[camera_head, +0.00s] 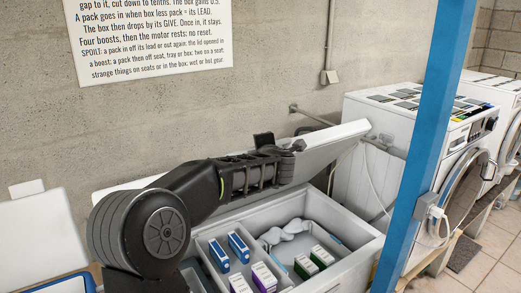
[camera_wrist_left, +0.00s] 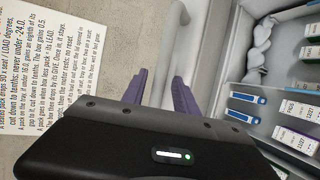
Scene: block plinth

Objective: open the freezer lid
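The white freezer (camera_head: 345,220) stands below the wall in the head view, with its lid (camera_head: 330,142) raised at a slant and the inside exposed. My left gripper (camera_head: 296,147) is at the lid's upper edge, right of the lid's middle. In the left wrist view its two purple fingers (camera_wrist_left: 160,94) stand apart, with part of the pale lid (camera_wrist_left: 208,45) beside and behind them. Whether the fingers touch the lid cannot be told. My right gripper is not in view.
Blue packs (camera_head: 239,247), purple packs (camera_head: 264,277) and green packs (camera_head: 322,257) stand in the freezer's compartments, near a grey crumpled thing (camera_head: 285,232). A blue post (camera_head: 425,130) and a white washing machine (camera_head: 375,115) stand to the right. A printed sign (camera_head: 150,35) hangs on the wall.

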